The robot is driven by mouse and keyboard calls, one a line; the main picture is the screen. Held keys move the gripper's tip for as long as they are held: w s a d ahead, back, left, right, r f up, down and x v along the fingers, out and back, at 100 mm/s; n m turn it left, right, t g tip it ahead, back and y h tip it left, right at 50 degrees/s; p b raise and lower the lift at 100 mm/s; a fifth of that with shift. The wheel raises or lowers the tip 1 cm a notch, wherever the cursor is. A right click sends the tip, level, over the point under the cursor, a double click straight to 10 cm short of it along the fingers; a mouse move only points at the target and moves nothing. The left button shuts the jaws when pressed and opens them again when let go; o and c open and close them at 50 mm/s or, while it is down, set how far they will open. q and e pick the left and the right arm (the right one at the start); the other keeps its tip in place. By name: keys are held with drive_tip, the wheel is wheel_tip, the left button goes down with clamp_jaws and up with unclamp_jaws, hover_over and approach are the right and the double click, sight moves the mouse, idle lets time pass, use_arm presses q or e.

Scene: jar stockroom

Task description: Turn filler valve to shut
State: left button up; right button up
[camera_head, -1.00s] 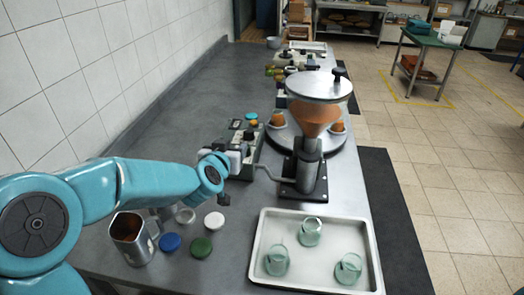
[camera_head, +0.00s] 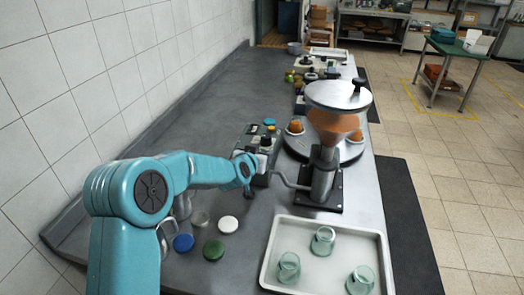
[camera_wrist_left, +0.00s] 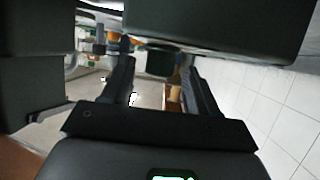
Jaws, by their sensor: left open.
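The filler is a metal-lidded hopper (camera_head: 338,97) holding orange-brown stuff, narrowing to a grey metal body (camera_head: 324,175) on a dark base plate. A thin bent metal rod (camera_head: 290,184) sticks out from its lower left side; I cannot tell clearly whether this is the valve's handle or how the valve is set. My left gripper (camera_head: 252,172) is just left of this rod's end, in front of the control box. Its two dark fingers are apart in the wrist view (camera_wrist_left: 158,88), with nothing seen held between them. My right gripper is out of view.
A tray (camera_head: 270,258) with green glass jars stands in front of the filler. A round turntable (camera_head: 350,151) with orange-filled jars is behind it. A control box (camera_head: 262,146) is left of the filler. White, blue (camera_head: 183,243) and green (camera_head: 213,250) lids lie near my arm.

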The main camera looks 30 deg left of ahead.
use_arm(q)
drive_tip(key=shift+x, duration=1.2)
drive_tip(key=c, duration=0.9)
drive_tip(key=shift+r+p, duration=0.15)
drive_tip(key=shift+p, duration=0.25)
drive_tip(key=shift+c, duration=0.2)
drive_tip(key=n+g+y+p, duration=0.1)
drive_tip(key=n+y+p, duration=0.1)
drive_tip(key=p, duration=0.3)
drive_tip(key=n+y+p, duration=0.2)
drive_tip(key=y+p, duration=0.1)
drive_tip(key=p, duration=0.1)
drive_tip(key=shift+d+r+n+g+p, duration=0.1)
drive_tip(key=shift+r+n+g+p, duration=0.05)
drive_tip(key=shift+n+g+p, duration=0.2)
drive_tip(key=shift+n+g+y+p, duration=0.5)
drive_tip(key=shift+n+g+y, duration=0.15)
drive_tip(key=shift+n+y, duration=0.15)
drive_tip(key=shift+f+n+g+y, duration=0.15)
drive_tip(key=shift+n+g+y, duration=0.3)
drive_tip(key=shift+n+y, duration=0.15)
drive_tip(key=shift+f+n+g+y, duration=0.15)
drive_tip(key=shift+n+g+y, duration=0.3)
drive_tip(key=shift+n+y, duration=0.1)
drive_tip(key=shift+n+g+y+b, duration=0.3)
drive_tip(key=shift+n+g+y, duration=0.15)
drive_tip(key=shift+n+g, duration=0.45)
drive_tip(key=shift+r, duration=0.1)
